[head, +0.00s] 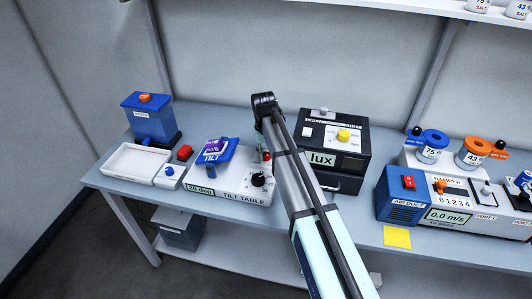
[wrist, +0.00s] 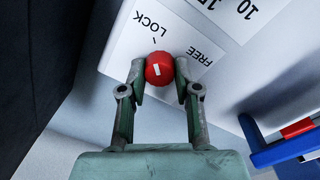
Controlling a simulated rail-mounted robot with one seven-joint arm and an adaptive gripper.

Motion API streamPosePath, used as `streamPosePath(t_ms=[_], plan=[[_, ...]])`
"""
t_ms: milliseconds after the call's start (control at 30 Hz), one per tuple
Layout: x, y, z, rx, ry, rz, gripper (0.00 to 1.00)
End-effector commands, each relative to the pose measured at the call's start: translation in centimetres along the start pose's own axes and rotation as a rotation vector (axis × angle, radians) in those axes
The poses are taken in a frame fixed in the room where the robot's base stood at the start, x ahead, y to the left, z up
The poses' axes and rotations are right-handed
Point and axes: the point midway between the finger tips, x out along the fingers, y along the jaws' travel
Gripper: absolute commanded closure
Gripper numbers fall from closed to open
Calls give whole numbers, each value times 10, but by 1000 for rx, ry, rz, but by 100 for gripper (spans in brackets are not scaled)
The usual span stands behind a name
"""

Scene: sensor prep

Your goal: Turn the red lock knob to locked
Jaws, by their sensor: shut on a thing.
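The red lock knob (wrist: 159,69) is a round red ball-like knob with a short white mark on its face. It sits between the labels LOCK (wrist: 152,25) and FREE (wrist: 205,57) on a white panel. A dark tick stands by LOCK. My gripper (wrist: 161,80) is shut on the knob, one finger on each side. In the head view the red knob (head: 266,156) shows at the tilt table's (head: 229,197) back right, partly hidden by my arm.
A black dial (head: 258,179) is close in front of the knob. The black lux box (head: 338,140) stands right of my arm. The blue tilt block (head: 214,154) is to the left.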

Motion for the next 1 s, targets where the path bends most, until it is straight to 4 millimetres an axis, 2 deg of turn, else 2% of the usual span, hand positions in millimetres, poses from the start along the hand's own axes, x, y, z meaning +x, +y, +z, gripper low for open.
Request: streamPosePath(t_ms=[67,100,167,467,633,767,1000], plan=[[2,0,2,0,-4,-1,100],[2,0,2,0,-4,-1,65],[2,0,2,0,-4,-1,43],[0,0,1,1,-1,0,43],[-9,0,0,1,0,0,43],[-28,0,0,1,1,0,43],[-75,0,-1,0,1,0,43]])
